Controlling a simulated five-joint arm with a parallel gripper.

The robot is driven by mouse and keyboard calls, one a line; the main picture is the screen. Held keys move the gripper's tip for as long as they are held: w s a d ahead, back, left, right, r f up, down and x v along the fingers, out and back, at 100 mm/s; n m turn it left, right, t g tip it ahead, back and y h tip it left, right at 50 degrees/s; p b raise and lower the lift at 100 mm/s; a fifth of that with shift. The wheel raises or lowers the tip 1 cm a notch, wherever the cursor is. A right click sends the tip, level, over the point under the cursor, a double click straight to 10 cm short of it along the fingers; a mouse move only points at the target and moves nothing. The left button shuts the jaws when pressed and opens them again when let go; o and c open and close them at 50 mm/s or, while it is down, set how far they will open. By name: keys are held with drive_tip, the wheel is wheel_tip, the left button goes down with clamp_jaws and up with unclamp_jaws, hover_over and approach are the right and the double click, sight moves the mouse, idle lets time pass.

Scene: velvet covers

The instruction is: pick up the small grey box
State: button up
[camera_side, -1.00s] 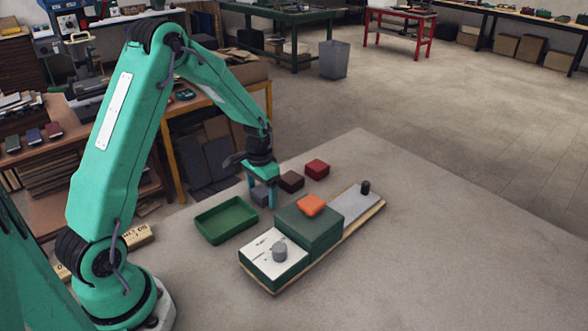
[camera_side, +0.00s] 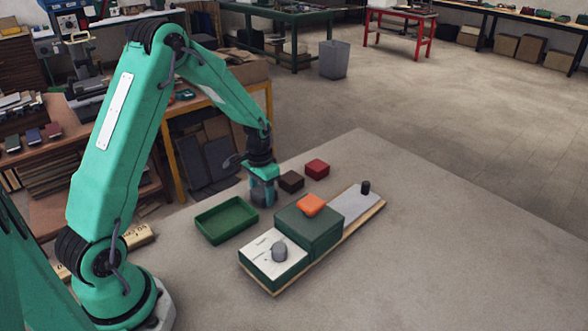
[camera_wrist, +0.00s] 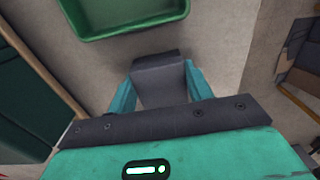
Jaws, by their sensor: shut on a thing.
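The small grey box (camera_wrist: 158,80) is between the two teal fingers of my gripper (camera_wrist: 160,88) in the wrist view, with a finger against each side. In the side view my gripper (camera_side: 262,192) points down at the table, shut on the box, and the fingers hide most of it. I cannot tell whether the box touches the table or is just above it.
A green tray (camera_side: 226,221) lies left of my gripper. A dark brown box (camera_side: 291,181) and a red box (camera_side: 317,168) stand to the right. A board carries a green block (camera_side: 309,228) with an orange piece (camera_side: 312,204) on top. The table's right side is clear.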

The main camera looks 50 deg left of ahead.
sight(262, 190)
drive_tip(key=shift+r, duration=0.15)
wheel_tip(262, 190, up, 10)
drive_tip(key=shift+f, duration=0.1)
idle(0.5)
idle(0.5)
